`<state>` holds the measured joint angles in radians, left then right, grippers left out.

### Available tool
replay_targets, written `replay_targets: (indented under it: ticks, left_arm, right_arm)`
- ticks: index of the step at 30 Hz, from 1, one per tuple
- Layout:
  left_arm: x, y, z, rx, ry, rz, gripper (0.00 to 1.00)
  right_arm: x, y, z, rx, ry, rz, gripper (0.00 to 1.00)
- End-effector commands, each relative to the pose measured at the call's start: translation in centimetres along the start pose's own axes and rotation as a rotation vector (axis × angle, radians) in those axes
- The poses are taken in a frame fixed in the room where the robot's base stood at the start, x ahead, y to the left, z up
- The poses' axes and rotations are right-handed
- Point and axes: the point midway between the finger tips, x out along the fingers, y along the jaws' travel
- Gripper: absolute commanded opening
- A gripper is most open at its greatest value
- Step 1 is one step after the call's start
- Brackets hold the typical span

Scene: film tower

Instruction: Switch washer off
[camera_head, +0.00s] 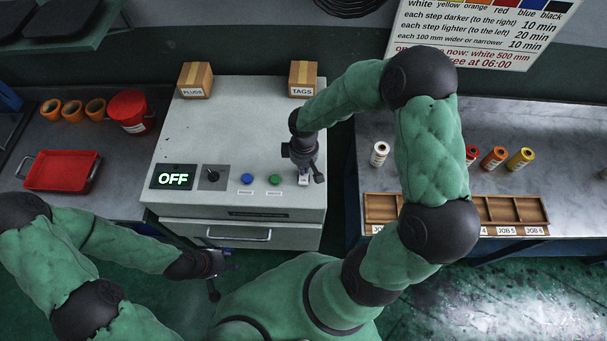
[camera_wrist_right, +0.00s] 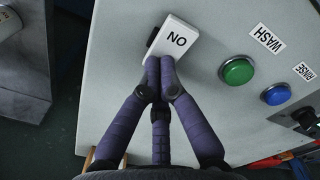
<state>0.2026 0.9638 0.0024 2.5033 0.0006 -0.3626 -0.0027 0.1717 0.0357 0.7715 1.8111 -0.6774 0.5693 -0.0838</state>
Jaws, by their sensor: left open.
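The washer (camera_head: 225,130) is a light grey cabinet. In the right wrist view the switch plate (camera_wrist_right: 174,38) carries upside-down lettering that reads ON when turned. My right gripper (camera_wrist_right: 160,62) has its fingertips together at the lower edge of the plate, with nothing seen between them; contact is likely but not certain. My left gripper (camera_head: 217,270) is open and empty, low in front of the washer.
A dial (camera_head: 212,174), a blue button (camera_head: 247,178) and a green button (camera_head: 274,180) sit left of the switch. PLUGS (camera_head: 195,78) and TAGS (camera_head: 302,78) boxes stand at the washer's back.

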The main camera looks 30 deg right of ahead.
Motion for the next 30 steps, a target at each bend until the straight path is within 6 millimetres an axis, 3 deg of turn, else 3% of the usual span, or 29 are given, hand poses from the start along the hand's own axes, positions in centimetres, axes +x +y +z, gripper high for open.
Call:
replay_targets:
  ticks: [30]
  left_arm:
    - [-4.7,1.7,0.2,0.000,0.000,0.000,0.45]
  right_arm:
    - [-6.9,0.0,0.0,0.000,0.001,0.001,0.00]
